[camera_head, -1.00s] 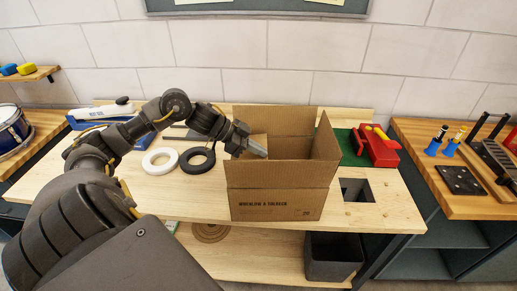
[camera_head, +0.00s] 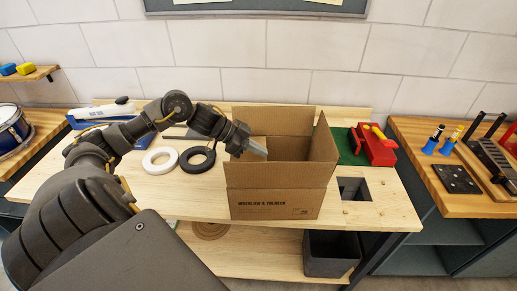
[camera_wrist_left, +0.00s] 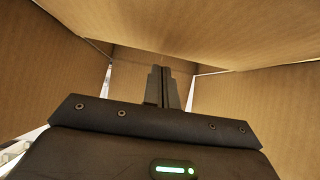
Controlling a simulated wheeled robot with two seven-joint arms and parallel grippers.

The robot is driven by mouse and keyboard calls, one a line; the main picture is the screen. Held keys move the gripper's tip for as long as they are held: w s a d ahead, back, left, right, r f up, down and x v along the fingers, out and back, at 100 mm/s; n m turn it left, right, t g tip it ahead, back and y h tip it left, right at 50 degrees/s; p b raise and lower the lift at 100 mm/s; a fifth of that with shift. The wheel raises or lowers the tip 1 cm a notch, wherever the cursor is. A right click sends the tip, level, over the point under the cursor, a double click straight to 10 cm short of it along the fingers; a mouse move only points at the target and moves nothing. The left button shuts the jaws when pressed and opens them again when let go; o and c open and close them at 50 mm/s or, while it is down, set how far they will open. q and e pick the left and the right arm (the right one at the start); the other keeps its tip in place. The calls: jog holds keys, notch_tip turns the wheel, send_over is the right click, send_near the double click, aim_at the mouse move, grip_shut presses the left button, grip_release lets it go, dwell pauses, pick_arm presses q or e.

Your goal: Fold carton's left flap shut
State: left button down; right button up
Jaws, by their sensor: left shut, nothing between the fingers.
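The brown carton (camera_head: 277,204) stands on the wooden bench with its top open. Contact cannot be told. My right gripper is not in view.
A white ring (camera_head: 160,160) and a black ring (camera_head: 198,159) lie left of the carton. A dark bin (camera_head: 330,254) stands below.

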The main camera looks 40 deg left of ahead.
aim_at(254, 159)
pick_arm(q)
jog(key=shift+r, duration=0.2)
notch_tip(254, 159, up, 4)
jog(key=p, duration=0.5)
jog(key=shift+s+a+r, duration=0.1)
jog(key=shift+r, duration=0.15)
jog(key=shift+s+a+f+b, duration=0.1)
jog(key=shift+s+a+b, duration=0.3)
jog(key=shift+b, duration=0.35)
jog(key=r+b+v, duration=0.1)
jog(key=b+v, duration=0.2)
jog(key=v, duration=0.6)
jog(key=shift+w+d, duration=0.3)
jog(key=shift+w, duration=0.05)
